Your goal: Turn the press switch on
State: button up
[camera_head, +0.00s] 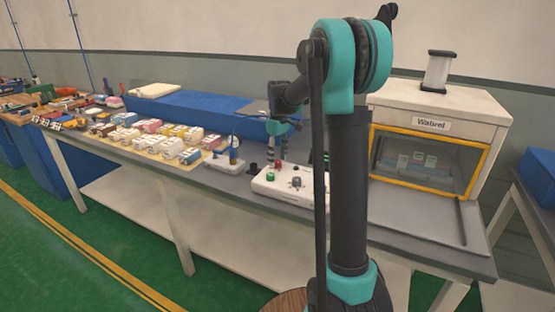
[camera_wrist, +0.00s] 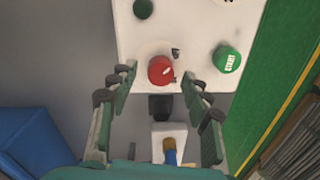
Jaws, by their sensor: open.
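The white control box (camera_head: 262,187) stands near the table's front edge, partly hidden by my arm in the head view. In the wrist view, the white control box (camera_wrist: 205,18) carries a red knob (camera_wrist: 160,70) with a pale mark, a green START button (camera_wrist: 227,59) and a dark green round button (camera_wrist: 143,9). The pictures do not show clearly which one is the press switch. My gripper (camera_wrist: 160,78) is open, its fingertips on either side of the red knob with gaps visible. Whether it touches the knob cannot be told. My gripper (camera_head: 280,150) is small and partly unclear in the head view.
A white machine (camera_head: 440,100) with a yellow-framed window stands right of the box. A small white device (camera_head: 224,163) with a blue-and-yellow part is to the left. Several small boxes (camera_head: 160,138) and a long blue block (camera_head: 200,107) lie farther left.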

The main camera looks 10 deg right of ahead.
jog(key=shift+f, duration=0.45)
jog(key=shift+c, duration=0.2)
grip_shut()
